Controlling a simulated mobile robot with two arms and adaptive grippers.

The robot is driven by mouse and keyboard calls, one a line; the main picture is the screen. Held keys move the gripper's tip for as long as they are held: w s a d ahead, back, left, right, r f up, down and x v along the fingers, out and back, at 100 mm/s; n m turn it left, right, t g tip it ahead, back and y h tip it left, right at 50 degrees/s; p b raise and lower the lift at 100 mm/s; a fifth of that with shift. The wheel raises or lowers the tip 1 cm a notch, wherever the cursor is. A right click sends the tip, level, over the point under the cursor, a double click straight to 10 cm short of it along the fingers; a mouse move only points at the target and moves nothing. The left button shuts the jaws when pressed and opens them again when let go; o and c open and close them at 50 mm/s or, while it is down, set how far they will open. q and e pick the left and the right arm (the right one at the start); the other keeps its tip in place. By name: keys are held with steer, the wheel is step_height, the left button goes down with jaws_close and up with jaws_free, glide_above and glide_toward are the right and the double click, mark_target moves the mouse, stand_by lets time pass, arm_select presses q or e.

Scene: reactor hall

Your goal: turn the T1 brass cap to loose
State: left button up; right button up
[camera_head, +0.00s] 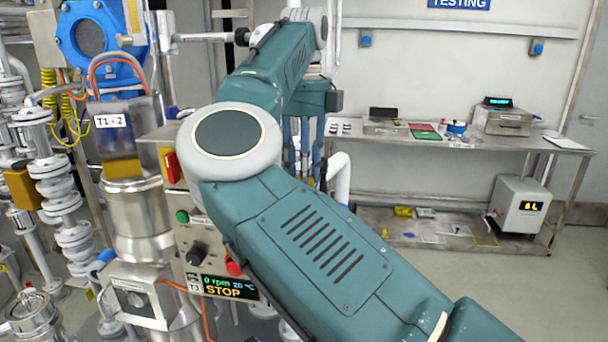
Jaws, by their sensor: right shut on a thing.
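My teal right arm crosses the middle of the view and hides much behind it. My right gripper (304,150) points down behind the forearm, beside the steel rig. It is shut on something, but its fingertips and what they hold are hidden. I cannot make out the T1 brass cap. My left gripper is not in view.
A control box (203,252) with knobs, buttons and a display reading "STOP" stands close to my elbow. White pipes and flanges (72,205) crowd the left. A blue flanged housing (122,60) is above. A steel bench (462,139) with instruments stands at the back right; floor before it is clear.

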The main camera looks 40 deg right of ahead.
steer(key=shift+r, duration=0.2)
stand_by(0.4)
steer(key=o, duration=1.1)
steer(key=shift+o, duration=0.2)
step_height(320, 180, up, 7)
steer(key=shift+r, duration=0.2)
